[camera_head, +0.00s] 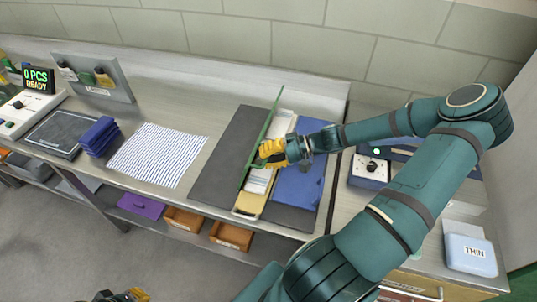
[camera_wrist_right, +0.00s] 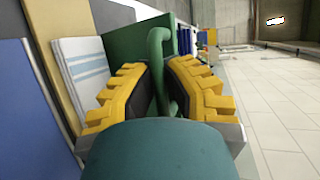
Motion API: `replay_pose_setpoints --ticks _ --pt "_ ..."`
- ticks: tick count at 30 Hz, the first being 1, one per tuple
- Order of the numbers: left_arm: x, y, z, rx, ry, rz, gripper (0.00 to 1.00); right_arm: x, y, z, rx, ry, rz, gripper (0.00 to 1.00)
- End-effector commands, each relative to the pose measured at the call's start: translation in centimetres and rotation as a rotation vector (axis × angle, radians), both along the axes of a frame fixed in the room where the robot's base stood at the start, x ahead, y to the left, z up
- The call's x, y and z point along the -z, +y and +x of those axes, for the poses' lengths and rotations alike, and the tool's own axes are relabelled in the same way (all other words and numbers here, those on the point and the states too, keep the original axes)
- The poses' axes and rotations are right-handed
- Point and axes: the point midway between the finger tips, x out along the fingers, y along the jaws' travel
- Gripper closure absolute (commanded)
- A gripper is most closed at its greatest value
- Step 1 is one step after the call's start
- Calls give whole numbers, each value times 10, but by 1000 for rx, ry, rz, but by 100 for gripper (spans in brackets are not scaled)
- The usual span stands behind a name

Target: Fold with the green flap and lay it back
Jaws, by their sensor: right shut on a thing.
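The green flap (camera_head: 262,138) of the folding board stands on edge, roughly upright, between a dark grey panel (camera_head: 226,158) and a yellow panel (camera_head: 250,203). My right gripper (camera_head: 273,150) is shut on the flap's green handle (camera_wrist_right: 160,58), which shows between its yellow fingers in the right wrist view. White cloth with pale blue stripes (camera_wrist_right: 82,65) lies on the yellow panel, partly hidden by the gripper in the head view. The blue flap (camera_head: 298,185) lies flat on the right. My left gripper (camera_head: 125,296) only peeks in at the bottom edge.
A striped cloth (camera_head: 155,152) lies flat on the bench left of the board. Beyond it are a stack of folded blue cloths (camera_head: 98,136), a dark scale plate (camera_head: 55,132) and a "0 PCS READY" display (camera_head: 38,79). A box marked THIN (camera_head: 470,254) stands at right.

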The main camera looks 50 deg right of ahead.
Motion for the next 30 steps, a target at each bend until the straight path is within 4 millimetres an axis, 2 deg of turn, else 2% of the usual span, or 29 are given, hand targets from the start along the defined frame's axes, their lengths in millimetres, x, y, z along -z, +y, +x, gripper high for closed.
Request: replay_pose_setpoints --ticks 1,3,12,13,15,25,30 --pt "-9 0 0 0 0 -1 100 -6 2 2 -4 14 -10 100" --pt "-13 1 0 0 0 -2 100 -6 3 4 -4 29 -18 100" --pt "-12 1 -1 -1 0 -2 100 -3 3 4 -2 37 -20 100" --pt "-12 1 0 -1 0 -2 100 -3 3 4 -2 37 -20 82" --pt "-12 1 0 -1 0 -2 100 -3 3 4 -2 36 -20 59" --pt "-12 1 0 -1 0 -2 100 -4 2 3 0 36 -21 59" --pt "-12 1 0 -1 -1 -2 100 -8 -11 -6 2 37 -24 59"
